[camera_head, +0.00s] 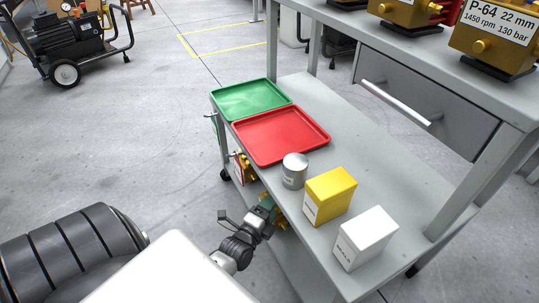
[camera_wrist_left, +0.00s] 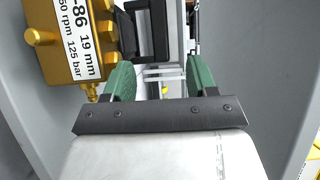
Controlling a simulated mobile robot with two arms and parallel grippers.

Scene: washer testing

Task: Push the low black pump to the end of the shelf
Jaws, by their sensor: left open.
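My left gripper (camera_head: 266,204) reaches in at the side of the trolley, below its top. In the left wrist view, its two green fingers (camera_wrist_left: 160,82) stand apart with nothing held between them. A dark, boxy black object (camera_wrist_left: 152,30) lies ahead of the fingers in that view; I cannot tell for sure that it is the low black pump. A brass pump (camera_wrist_left: 52,50) with a white label reading 19 mm, 125 bar stands close to the left finger. The lower shelf is mostly hidden in the head view. My right gripper is not in view.
The trolley top (camera_head: 365,150) holds a green tray (camera_head: 250,97), a red tray (camera_head: 280,135), a grey can (camera_head: 294,171), a yellow box (camera_head: 330,194) and a white box (camera_head: 365,238). Brass parts (camera_head: 281,220) show below its edge. A drawer bench (camera_head: 420,95) stands behind.

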